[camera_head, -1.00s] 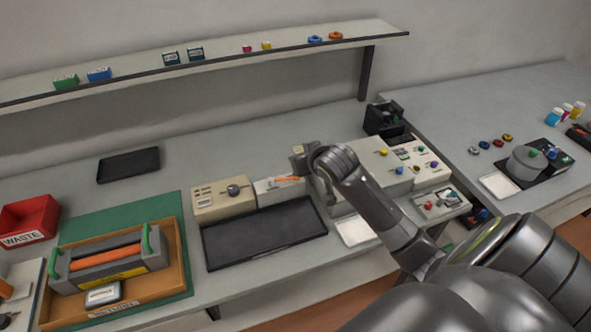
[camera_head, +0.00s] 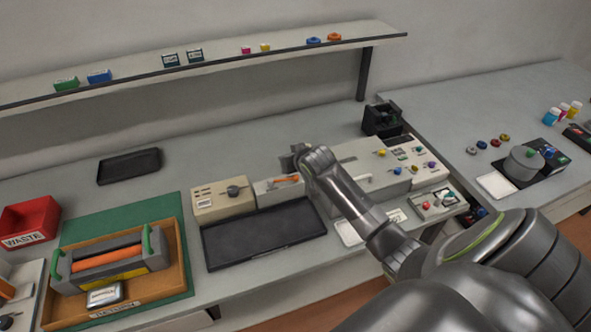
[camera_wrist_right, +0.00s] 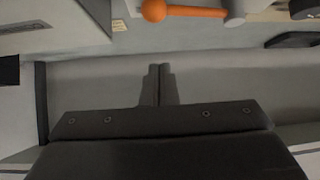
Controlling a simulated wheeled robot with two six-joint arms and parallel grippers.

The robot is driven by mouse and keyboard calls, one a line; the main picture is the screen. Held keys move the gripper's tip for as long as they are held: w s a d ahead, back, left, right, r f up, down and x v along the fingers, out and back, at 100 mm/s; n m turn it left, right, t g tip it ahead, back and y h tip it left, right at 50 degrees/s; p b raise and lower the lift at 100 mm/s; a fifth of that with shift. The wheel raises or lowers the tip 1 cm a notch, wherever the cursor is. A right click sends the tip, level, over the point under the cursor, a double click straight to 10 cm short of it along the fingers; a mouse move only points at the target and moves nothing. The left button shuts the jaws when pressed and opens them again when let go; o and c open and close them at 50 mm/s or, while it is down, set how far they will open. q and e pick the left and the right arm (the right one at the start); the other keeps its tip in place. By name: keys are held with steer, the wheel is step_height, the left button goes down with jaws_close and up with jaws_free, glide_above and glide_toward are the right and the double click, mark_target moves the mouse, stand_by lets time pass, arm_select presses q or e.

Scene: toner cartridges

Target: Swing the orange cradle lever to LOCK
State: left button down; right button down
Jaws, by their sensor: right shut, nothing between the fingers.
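The orange cradle lever (camera_head: 287,180) lies roughly level across the front of a small white cradle box (camera_head: 270,191) in the head view. In the right wrist view the lever (camera_wrist_right: 195,13) shows at the top edge, with a round orange knob at its left end and a grey pivot at its right. My right gripper (camera_head: 297,161) is close behind the lever in the head view. In the right wrist view its fingers (camera_wrist_right: 159,84) are together and empty, apart from the lever. Any LOCK label is too small to read. My left gripper is in no view.
A beige box with a dark knob (camera_head: 232,190) stands left of the cradle. A black tray (camera_head: 262,231) lies in front. A larger panel unit with coloured knobs (camera_head: 372,170) stands to the right. A wooden tray (camera_head: 178,262) holds an orange-grey cartridge at the left.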

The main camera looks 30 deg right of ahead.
mark_target(295, 176)
steer(key=shift+s+a+f+p, duration=0.1)
steer(key=shift+s+f+p, duration=0.35)
steer(key=shift+f, duration=0.2)
steer(key=shift+s+a+f+p, duration=0.1)
steer(key=shift+s+f+p, duration=0.3)
steer(key=shift+f, duration=0.2)
steer(key=shift+s+f, duration=0.25)
steer(key=shift+s, duration=0.15)
steer(key=shift+w, duration=0.1)
steer(key=shift+w+a, duration=0.1)
steer(key=shift+a, duration=0.05)
